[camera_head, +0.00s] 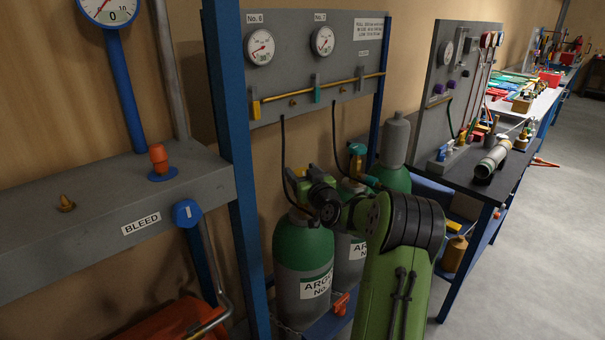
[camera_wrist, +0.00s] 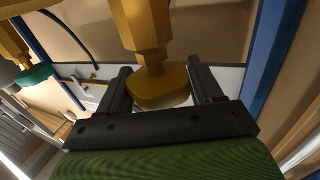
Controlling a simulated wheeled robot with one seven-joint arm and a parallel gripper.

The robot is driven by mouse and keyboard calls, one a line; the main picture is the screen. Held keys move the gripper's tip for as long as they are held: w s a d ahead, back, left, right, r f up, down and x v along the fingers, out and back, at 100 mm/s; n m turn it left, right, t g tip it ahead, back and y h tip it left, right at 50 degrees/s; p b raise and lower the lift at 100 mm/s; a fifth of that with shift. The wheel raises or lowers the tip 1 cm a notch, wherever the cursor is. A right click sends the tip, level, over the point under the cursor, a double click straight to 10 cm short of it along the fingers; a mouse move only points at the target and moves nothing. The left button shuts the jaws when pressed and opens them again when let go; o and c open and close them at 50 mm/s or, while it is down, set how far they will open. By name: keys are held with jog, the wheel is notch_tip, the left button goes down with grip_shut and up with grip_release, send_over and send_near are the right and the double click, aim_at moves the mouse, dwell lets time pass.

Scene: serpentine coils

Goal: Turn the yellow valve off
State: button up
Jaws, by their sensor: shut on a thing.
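The yellow valve (camera_wrist: 158,92) fills the top centre of the wrist view, with a faceted yellow body above a flat rounded handle. My gripper (camera_wrist: 160,82) has one dark finger on each side of that handle and is shut on it. In the head view, my gripper (camera_head: 301,186) is at the top of the nearer green argon cylinder (camera_head: 303,245). There my wrist and fingers hide most of the valve, so how far the handle is turned cannot be told.
A second argon cylinder (camera_head: 347,258) with a teal valve (camera_head: 357,150) stands just behind to the right. Black hoses rise to a grey gauge panel (camera_head: 300,95). A blue post (camera_head: 232,170) stands close on the left. Open floor (camera_head: 555,225) lies to the right.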

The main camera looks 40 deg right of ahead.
jog(key=shift+a+r+m+h, duration=0.1)
jog(key=shift+m+h, duration=0.2)
jog(key=shift+h, duration=0.2)
jog(key=shift+r+m+g+h+p, duration=0.15)
jog(key=shift+m+g+h+p, duration=0.6)
jog(key=shift+h+p, duration=0.35)
jog(key=shift+w+m+g+h+p, duration=0.1)
jog(key=shift+m+g+h+p, duration=0.3)
jog(key=shift+m+h, duration=0.35)
jog(key=m+g+h+b, duration=0.2)
jog(key=h+b, duration=0.1)
jog(key=shift+f+g+b, duration=0.25)
jog(key=shift+f+b, duration=0.05)
jog(key=shift+f, duration=0.05)
jog(key=shift+m+g+h+b, duration=0.45)
jog(key=shift+m+g+b, duration=0.25)
jog(key=shift+b, duration=0.55)
jog(key=shift+s+r+g+h+b, duration=0.2)
jog(key=shift+g+h+b, duration=0.1)
jog(key=shift+g+b, duration=0.1)
jog(key=o, duration=1)
jog(key=shift+d, duration=0.2)
jog(key=shift+c, duration=0.2)
